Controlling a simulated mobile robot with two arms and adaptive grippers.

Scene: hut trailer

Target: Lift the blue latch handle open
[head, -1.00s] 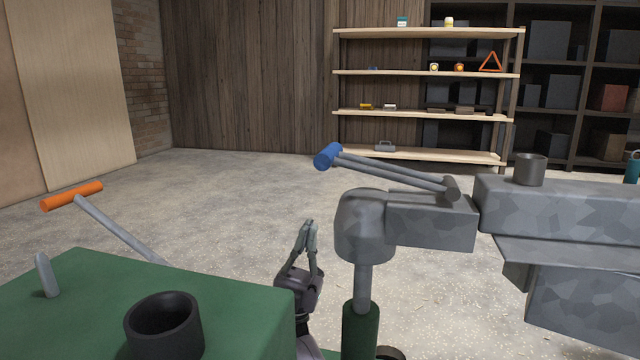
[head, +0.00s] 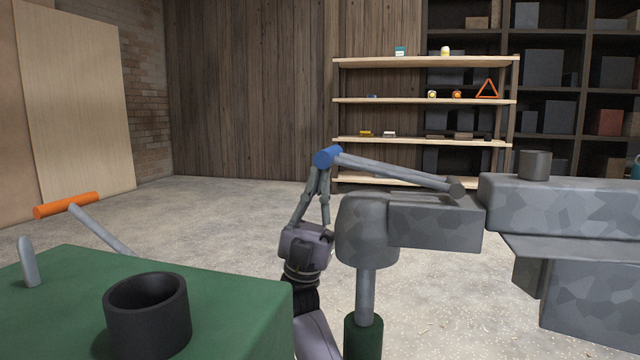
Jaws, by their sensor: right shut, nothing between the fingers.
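The blue latch handle (head: 327,157) is a short blue cylinder at the left end of a grey lever (head: 400,172). The lever slopes slightly down to the right to a pivot on a grey metal block (head: 430,222). My right gripper (head: 319,172) comes up from below, its fingertips just under and at the blue handle. Its fingers are shut with nothing held between them. Whether the tips touch the handle is hard to tell, as they overlap it in the view. My left gripper is out of view.
A green surface (head: 230,290) at the front left carries a black cup-shaped ring (head: 148,318) and a grey peg (head: 28,262). An orange-handled lever (head: 68,204) stands behind it. A grey patterned block (head: 570,208) fills the right. Wooden shelves (head: 425,100) stand at the back.

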